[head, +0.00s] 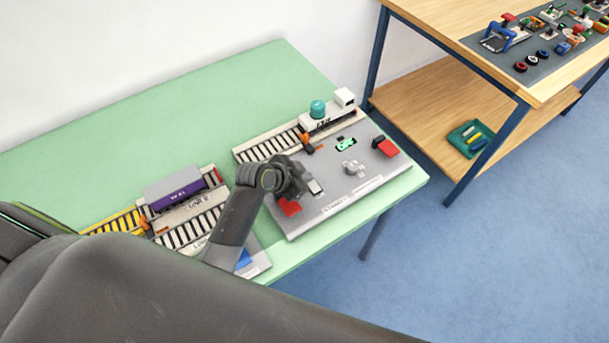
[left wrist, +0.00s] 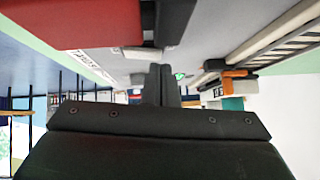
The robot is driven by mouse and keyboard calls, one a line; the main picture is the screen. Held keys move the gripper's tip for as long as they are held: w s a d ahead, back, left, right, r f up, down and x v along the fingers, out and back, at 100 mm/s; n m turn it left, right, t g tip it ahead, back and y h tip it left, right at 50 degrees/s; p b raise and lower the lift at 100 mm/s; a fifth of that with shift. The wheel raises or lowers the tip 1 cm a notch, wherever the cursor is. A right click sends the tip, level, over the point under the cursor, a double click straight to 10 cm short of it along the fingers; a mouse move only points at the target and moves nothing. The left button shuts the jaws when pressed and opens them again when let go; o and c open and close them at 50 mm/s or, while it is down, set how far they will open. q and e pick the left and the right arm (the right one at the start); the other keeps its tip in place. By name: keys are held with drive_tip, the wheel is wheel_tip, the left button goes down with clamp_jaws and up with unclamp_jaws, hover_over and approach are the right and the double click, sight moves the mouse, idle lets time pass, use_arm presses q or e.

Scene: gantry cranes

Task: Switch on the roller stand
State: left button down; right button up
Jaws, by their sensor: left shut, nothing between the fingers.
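A grey board (head: 330,209) on the green table carries a track section, a white wagon (head: 328,115) with a teal dome, and several small fittings. A red block (head: 290,207) lies at its near left and looms at top left in the left wrist view (left wrist: 75,22). My left gripper (head: 304,188) is over the board's left part, beside this block. Its shut, empty fingers show in the left wrist view (left wrist: 162,85). A small pale part (head: 315,187) is close by the fingertips; contact cannot be told. The board's label is too small to read. My right gripper is not in view.
A second track board with a purple wagon (head: 180,193) is to the left, partly behind my left arm. On the grey board are a green part (head: 346,144), a grey fitting (head: 352,167) and another red block (head: 388,147). A wooden shelf table (head: 440,95) stands right.

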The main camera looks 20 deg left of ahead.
use_arm(q)
drive_tip(key=shift+f, duration=0.2)
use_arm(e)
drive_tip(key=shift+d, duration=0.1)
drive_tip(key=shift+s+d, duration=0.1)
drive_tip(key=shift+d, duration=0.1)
use_arm(q)
drive_tip(key=shift+w+a+f+g, duration=0.1)
drive_tip(key=shift+f+g, duration=0.2)
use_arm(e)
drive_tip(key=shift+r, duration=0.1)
use_arm(q)
drive_tip(key=shift+s+d+r+p, duration=0.35)
drive_tip(key=shift+d+p, duration=0.1)
drive_tip(key=shift+p, duration=0.1)
drive_tip(key=shift+s+d, duration=0.15)
drive_tip(key=shift+d, duration=0.05)
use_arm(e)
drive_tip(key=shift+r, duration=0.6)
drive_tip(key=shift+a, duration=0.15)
